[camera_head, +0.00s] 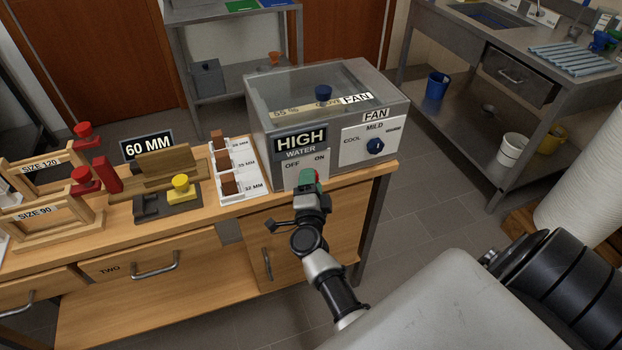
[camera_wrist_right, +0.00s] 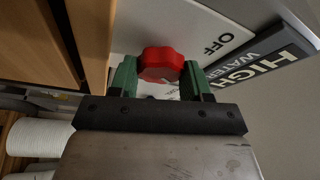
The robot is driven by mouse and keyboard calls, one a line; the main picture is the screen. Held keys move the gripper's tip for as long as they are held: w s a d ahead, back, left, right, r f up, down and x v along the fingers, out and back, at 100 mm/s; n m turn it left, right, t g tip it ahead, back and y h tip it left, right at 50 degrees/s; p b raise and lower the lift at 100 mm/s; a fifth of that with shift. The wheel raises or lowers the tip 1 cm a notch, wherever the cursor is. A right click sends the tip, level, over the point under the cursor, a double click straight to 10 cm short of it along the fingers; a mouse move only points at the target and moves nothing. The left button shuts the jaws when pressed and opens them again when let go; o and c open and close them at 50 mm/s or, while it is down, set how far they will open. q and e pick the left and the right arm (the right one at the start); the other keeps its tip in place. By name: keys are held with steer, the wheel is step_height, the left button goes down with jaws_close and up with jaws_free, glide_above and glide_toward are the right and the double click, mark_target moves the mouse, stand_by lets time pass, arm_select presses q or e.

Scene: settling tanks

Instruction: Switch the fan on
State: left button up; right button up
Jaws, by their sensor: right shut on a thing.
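A grey box with a clear top (camera_head: 262,130) stands at the right end of the wooden bench. Its front has a white OFF/ON panel (camera_head: 288,181) and a white FAN panel (camera_head: 361,132) with a blue knob (camera_head: 375,146). My right gripper (camera_head: 309,181) is at the OFF/ON panel. In the right wrist view its green fingers are shut on a red knob (camera_wrist_right: 161,64), one on each side. The OFF label shows beside the knob; the ON label is hidden there. The knob's pointer direction cannot be told. My left gripper is not in view.
A HIGH WATER sign (camera_head: 301,142) sits above the OFF/ON panel. Left on the bench are a white tray with brown blocks (camera_head: 251,195), a yellow knob (camera_head: 181,186) and wooden frames (camera_head: 48,221). A steel sink table (camera_head: 460,48) stands at the right across open floor.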

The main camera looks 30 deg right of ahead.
steer(key=shift+m, duration=0.3)
steer(key=o, duration=0.9)
